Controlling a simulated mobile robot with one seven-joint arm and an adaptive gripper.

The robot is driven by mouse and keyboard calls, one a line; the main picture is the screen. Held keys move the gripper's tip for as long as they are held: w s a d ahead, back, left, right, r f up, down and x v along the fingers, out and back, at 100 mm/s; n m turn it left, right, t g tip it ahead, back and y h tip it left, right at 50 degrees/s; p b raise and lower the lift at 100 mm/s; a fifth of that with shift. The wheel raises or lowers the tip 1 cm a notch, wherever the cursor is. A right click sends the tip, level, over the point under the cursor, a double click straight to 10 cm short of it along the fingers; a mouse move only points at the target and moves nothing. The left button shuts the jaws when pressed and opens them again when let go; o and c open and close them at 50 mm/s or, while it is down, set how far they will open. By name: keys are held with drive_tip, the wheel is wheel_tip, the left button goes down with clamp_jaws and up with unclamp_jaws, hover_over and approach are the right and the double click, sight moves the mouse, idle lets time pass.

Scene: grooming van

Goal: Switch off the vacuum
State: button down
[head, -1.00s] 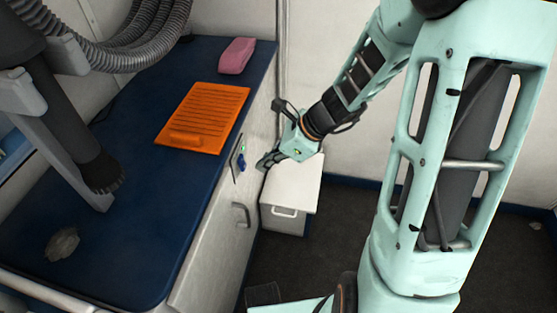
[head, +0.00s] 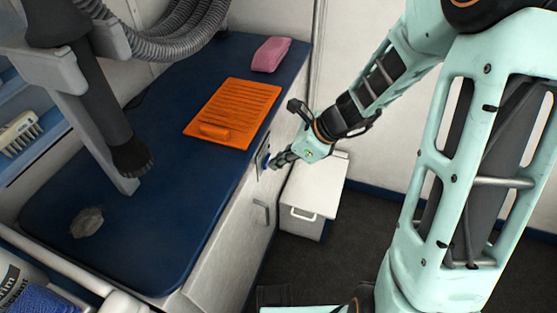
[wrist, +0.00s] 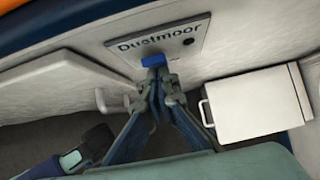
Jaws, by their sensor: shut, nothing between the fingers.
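The vacuum's panel (wrist: 160,40), a grey plate lettered "Dustmoor", is on the side of the blue-topped counter. It also shows in the head view (head: 262,152), partly behind my gripper. The blue switch (wrist: 153,60) is at the panel's lower edge in the wrist view. A small round lamp (wrist: 188,42) right of it looks dark. My gripper (wrist: 158,74) is shut and empty, with its fingertips at the blue switch; they look to be touching it. In the head view my gripper (head: 275,161) reaches the panel from the right and hides the switch.
An orange slatted mat (head: 240,105) and a pink block (head: 270,54) lie on the counter (head: 170,190). A ribbed grey hose (head: 165,40) hangs above it. A white box (head: 318,190) stands on the floor by the counter. A door handle (head: 261,212) sits below the panel.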

drive_tip(key=shift+a+r, duration=0.15)
drive_tip(key=shift+r, duration=0.05)
drive_tip(key=shift+r+p, duration=0.8)
